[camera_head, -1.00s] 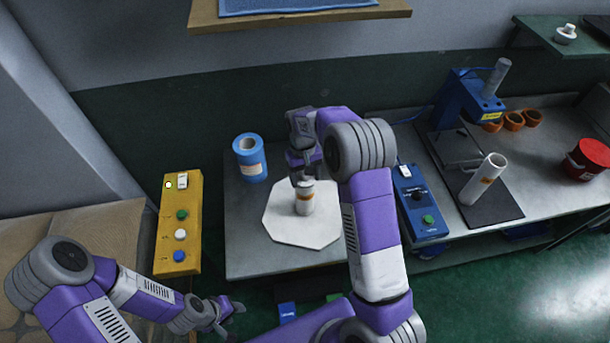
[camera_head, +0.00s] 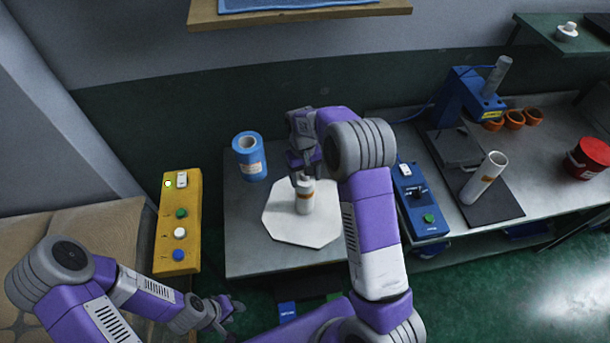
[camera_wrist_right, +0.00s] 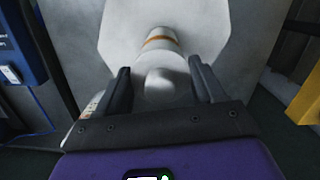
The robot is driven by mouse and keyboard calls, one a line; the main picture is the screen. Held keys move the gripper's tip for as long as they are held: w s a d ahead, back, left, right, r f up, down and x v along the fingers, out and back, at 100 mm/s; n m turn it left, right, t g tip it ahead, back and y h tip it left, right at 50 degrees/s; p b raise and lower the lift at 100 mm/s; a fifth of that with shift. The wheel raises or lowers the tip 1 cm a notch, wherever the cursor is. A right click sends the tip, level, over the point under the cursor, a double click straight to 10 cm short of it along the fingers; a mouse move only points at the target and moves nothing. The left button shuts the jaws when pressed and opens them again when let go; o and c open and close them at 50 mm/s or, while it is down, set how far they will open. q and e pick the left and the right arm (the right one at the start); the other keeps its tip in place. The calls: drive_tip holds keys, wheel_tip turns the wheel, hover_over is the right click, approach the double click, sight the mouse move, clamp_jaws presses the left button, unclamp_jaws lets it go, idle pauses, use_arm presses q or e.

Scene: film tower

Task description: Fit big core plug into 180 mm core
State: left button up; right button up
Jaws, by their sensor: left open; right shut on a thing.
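A white core (camera_head: 304,203) with an orange-brown band stands upright on a white eight-sided plate (camera_head: 280,226). My right gripper (camera_head: 303,178) is directly above it, pointing down, and is shut on a pale round piece that looks like the big core plug. In the right wrist view, this plug (camera_wrist_right: 165,84) lies between the two fingers (camera_wrist_right: 160,74), lined up with the banded core (camera_wrist_right: 158,42). Whether the plug sits inside the core or only on its end cannot be told. My left gripper (camera_head: 222,308) is open and empty, low at the left, away from the core.
A blue roll (camera_head: 250,160) stands at the plate's upper left. A yellow button box (camera_head: 178,225) is left of the table, a blue control box (camera_head: 420,203) right of it. A red tub (camera_head: 588,160) is far right.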

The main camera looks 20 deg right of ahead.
drive_tip(key=shift+f, duration=0.15)
drive_tip(key=o, duration=1.1)
drive_tip(key=r, duration=0.5)
drive_tip(key=w+r, duration=0.1)
drive_tip(key=r, duration=0.1)
drive_tip(key=shift+r, duration=0.25)
